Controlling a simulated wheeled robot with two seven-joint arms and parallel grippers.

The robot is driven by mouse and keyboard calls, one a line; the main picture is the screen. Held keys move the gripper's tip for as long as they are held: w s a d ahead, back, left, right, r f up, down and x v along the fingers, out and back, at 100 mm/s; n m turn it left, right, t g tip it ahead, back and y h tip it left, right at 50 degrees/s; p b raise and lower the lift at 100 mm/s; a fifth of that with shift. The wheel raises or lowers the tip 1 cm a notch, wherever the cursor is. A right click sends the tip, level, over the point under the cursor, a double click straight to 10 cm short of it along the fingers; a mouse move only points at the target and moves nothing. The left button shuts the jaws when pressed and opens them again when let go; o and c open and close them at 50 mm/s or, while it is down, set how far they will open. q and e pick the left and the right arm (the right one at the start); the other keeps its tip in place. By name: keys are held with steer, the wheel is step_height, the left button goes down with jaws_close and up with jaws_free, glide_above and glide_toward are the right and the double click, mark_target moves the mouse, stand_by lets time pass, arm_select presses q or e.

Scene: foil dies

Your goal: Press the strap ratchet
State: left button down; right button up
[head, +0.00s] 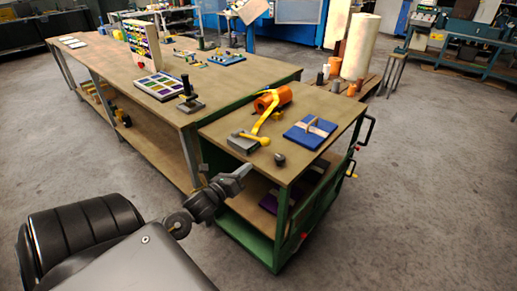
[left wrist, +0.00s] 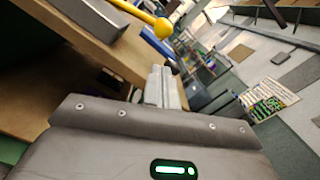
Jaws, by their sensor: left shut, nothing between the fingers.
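The strap ratchet is a grey block (head: 243,145) with a yellow lever ending in a ball (head: 265,141), on the near part of the green cart's wooden top. A yellow strap (head: 263,118) runs from it to an orange roll (head: 276,97) behind. My left gripper (head: 246,169) is shut and empty, in front of the cart's near edge, apart from the ratchet. In the left wrist view its fingers (left wrist: 161,86) are together. The block (left wrist: 88,14) and the yellow ball (left wrist: 163,27) show beyond them, partly cut off by the top edge. My right gripper is not in view.
A blue pad with a handle (head: 297,136) and a small dark knob (head: 279,158) lie right of the ratchet. The cart's lower shelf (head: 262,201) holds dark items. A long workbench (head: 120,66) adjoins on the left.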

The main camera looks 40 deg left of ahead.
mark_target(263, 163)
arm_select(q)
steer(key=w, duration=0.3)
steer(key=w+p, duration=0.1)
steer(key=w, duration=0.4)
steer(key=shift+w+a+r+p, duration=0.2)
steer(key=shift+w+r+p, duration=0.05)
steer(key=shift+w+p, duration=0.15)
steer(key=shift+w, duration=0.5)
